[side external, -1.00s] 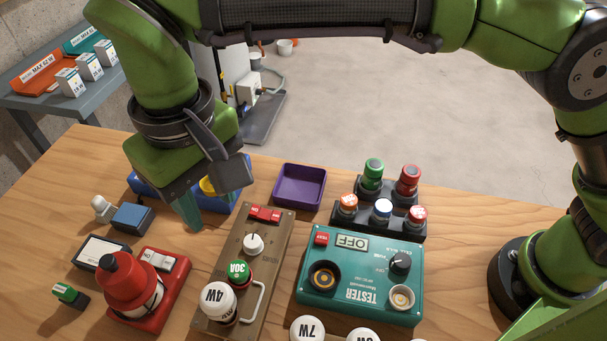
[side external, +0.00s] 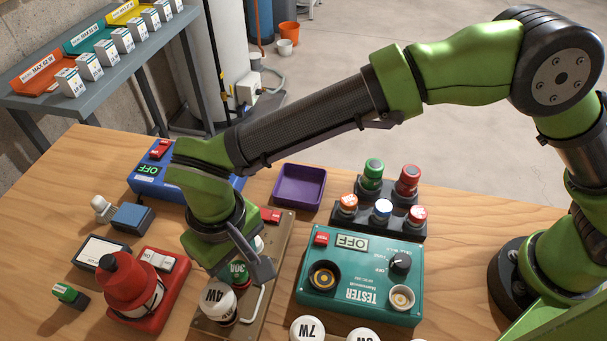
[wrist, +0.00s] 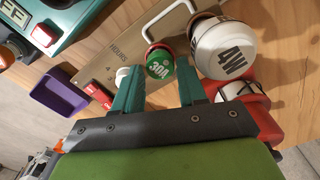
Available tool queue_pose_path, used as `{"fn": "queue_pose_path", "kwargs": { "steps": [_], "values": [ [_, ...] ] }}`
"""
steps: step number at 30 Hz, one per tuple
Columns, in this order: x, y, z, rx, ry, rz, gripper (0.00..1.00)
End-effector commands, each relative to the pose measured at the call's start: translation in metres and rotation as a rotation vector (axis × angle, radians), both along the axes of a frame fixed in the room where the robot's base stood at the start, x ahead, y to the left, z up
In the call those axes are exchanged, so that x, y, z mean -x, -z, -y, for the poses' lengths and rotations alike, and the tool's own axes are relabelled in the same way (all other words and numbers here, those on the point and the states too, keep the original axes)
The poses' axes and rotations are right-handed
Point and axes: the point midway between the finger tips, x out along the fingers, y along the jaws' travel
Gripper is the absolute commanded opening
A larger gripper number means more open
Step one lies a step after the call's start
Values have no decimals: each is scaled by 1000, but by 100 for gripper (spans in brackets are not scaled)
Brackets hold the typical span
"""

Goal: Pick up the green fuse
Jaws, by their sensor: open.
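A green fuse marked 30A (wrist: 160,66) sits upright in the brown panel (wrist: 120,65), beside a large white 4W piece. In the wrist view my gripper (wrist: 160,88) is open, its two teal fingers pointing at the fuse. The fuse appears between and just beyond the fingertips, with no clear contact. In the side view the green fuse (side external: 240,271) is partly hidden by my gripper, which is above the panel; the fingers are mostly hidden there. Another green-capped piece (side external: 373,171) stands in the black rack at the back right.
The white 4W piece (side external: 218,299) and a metal handle (side external: 259,303) are close to the fuse. A red base with a red dome (side external: 122,282) stands to the left, a teal tester (side external: 340,285) to the right. A purple tray (side external: 299,200) lies behind.

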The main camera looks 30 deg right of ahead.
Motion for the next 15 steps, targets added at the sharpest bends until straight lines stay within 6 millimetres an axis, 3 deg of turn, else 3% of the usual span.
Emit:
{"fn": "queue_pose_path", "kwargs": {
  "steps": [3, 11, 15],
  "values": [
    [0, 12, 0, 0, 0, -1, 41],
    [0, 14, 0, -1, 0, 1, 41],
    [0, 14, 0, -1, 0, 1, 21]
  ]
}}
